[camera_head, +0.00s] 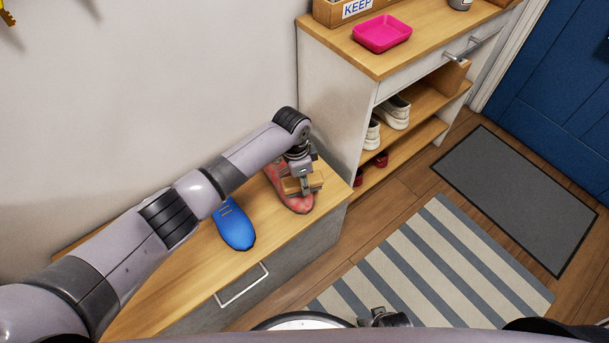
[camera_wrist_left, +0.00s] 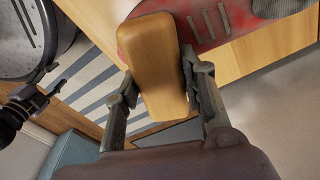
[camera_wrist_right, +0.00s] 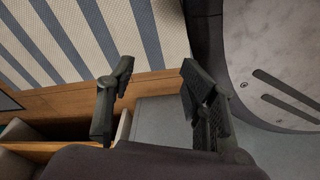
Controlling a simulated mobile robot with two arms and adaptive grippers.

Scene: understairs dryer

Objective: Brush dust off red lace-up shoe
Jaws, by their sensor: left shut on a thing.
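The red lace-up shoe (camera_head: 296,204) lies on the wooden top of a low cabinet in the head view; its surface looks pale and mottled. Part of it, with grey laces, shows at the top of the left wrist view (camera_wrist_left: 237,14). My left gripper (camera_head: 304,187) is over the shoe, shut on a wooden-backed brush (camera_wrist_left: 160,65). The brush sits at or just above the shoe; its bristles are hidden, so I cannot tell if they touch. My right gripper (camera_wrist_right: 158,95) is open and empty, away from the shoe, low in the head view (camera_head: 388,318).
A blue shoe (camera_head: 233,226) lies left of the red one on the low cabinet (camera_head: 185,280). A taller shelf unit (camera_head: 333,88) stands behind, with a pink tray (camera_head: 382,33) on top and white shoes (camera_head: 393,113) inside. A striped rug (camera_head: 430,262) covers open floor.

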